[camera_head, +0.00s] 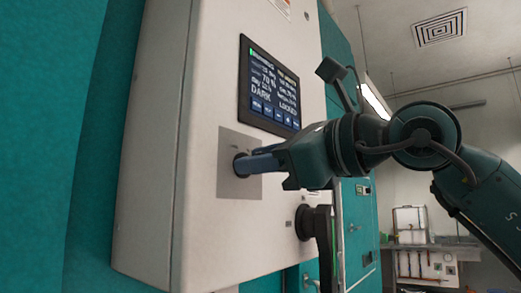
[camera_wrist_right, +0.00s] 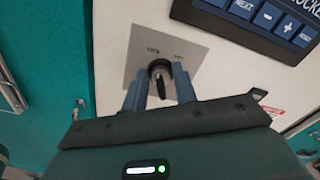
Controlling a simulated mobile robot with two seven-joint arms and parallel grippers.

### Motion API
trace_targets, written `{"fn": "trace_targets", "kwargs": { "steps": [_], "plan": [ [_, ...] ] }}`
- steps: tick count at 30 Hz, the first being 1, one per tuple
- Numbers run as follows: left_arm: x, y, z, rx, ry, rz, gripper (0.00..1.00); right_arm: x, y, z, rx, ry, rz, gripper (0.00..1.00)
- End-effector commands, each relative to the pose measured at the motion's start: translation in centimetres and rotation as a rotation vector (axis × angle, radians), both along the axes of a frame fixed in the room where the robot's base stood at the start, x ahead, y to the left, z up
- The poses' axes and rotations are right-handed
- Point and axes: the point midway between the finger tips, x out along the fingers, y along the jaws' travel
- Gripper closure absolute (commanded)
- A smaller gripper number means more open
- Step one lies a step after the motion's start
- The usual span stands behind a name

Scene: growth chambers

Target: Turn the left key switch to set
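The key switch (camera_wrist_right: 158,68) is a round black collar on a grey metal plate (camera_wrist_right: 190,50), with small labels above it at left and right. A dark key (camera_wrist_right: 161,88) sticks out of it. In the head view the plate (camera_head: 228,182) is on the front of a white control box. My right gripper (camera_head: 252,163) reaches it from the right. In the wrist view its two blue fingers (camera_wrist_right: 159,80) stand on either side of the key, with a gap visible on both sides. The fingers hide part of the switch in the head view. My left gripper is not in view.
A display (camera_head: 270,85) above the switch reads DARK and LOCKED, with a button row along its bottom. A black handle (camera_head: 305,222) sits below right of the plate, close under my right gripper. Teal cabinet walls (camera_head: 85,120) flank the white box (camera_head: 150,200).

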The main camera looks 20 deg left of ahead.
Motion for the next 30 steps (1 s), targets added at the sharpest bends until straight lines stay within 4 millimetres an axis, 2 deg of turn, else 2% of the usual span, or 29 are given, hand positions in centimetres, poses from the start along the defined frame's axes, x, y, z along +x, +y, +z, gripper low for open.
{"fn": "trace_targets", "kwargs": {
  "steps": [10, 20, 30],
  "plan": [
    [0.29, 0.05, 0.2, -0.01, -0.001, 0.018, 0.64, 0.16, 0.32, -0.06, 0.0, 0.0, 0.0, 0.73],
    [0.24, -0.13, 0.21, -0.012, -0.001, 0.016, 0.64, 0.14, 0.3, -0.04, 0.0, 0.001, 0.0, 1.0],
    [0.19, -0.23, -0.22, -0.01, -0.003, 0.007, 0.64, 0.14, 0.29, -0.13, 0.016, 0.043, -0.001, 1.0]
  ]
}}
